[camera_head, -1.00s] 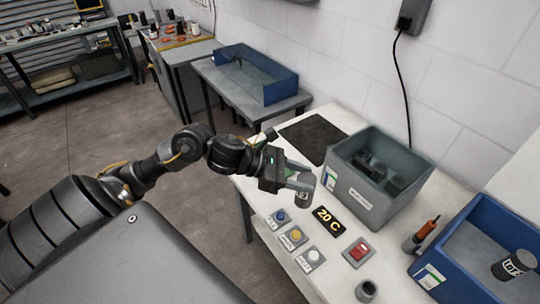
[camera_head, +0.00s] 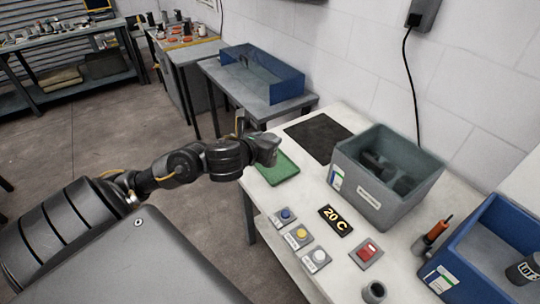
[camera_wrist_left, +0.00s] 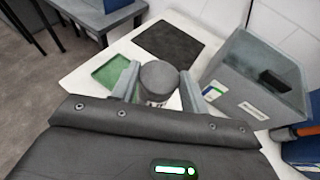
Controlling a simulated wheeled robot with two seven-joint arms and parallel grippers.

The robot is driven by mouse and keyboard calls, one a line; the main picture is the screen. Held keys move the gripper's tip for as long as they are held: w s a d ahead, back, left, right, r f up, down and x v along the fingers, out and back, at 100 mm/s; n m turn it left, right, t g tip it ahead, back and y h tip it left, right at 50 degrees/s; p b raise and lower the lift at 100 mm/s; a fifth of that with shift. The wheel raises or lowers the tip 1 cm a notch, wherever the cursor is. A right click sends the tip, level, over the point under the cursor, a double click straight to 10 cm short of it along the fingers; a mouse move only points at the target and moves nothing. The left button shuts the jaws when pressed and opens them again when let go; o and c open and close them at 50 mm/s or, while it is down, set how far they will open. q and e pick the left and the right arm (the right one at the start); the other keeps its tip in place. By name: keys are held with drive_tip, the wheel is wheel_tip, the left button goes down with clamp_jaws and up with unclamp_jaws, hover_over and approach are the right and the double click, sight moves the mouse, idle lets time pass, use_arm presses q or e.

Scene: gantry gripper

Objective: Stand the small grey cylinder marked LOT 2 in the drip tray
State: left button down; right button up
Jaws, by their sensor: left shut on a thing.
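A small grey cylinder (camera_wrist_left: 159,77) is between the two fingers of my left gripper (camera_wrist_left: 160,86) in the left wrist view. The gripper is shut on it; part of a pale label shows low on its side, but I cannot read it. In the head view my left gripper (camera_head: 264,149) is at the table's left edge, by the green drip tray (camera_head: 283,169), and hides part of it. The tray also shows in the left wrist view (camera_wrist_left: 110,72), left of and beyond the cylinder. Its visible floor is empty. My right gripper is not in view.
A grey bin (camera_head: 372,199) with dark things inside stands right of the tray; a black mat (camera_head: 318,138) lies behind. A blue bin (camera_head: 452,262) holds another LOT cylinder (camera_head: 524,268).

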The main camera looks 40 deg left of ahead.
use_arm(q)
drive_tip(key=w+a+f+p, duration=0.1)
drive_tip(key=w+a+f, duration=0.7)
drive_tip(key=w+f, duration=0.3)
drive_tip(key=shift+a+f, duration=0.25)
drive_tip(key=shift+f, duration=0.65)
drive_tip(key=shift+f, duration=0.15)
drive_tip(key=c, duration=0.7)
unclamp_jaws()
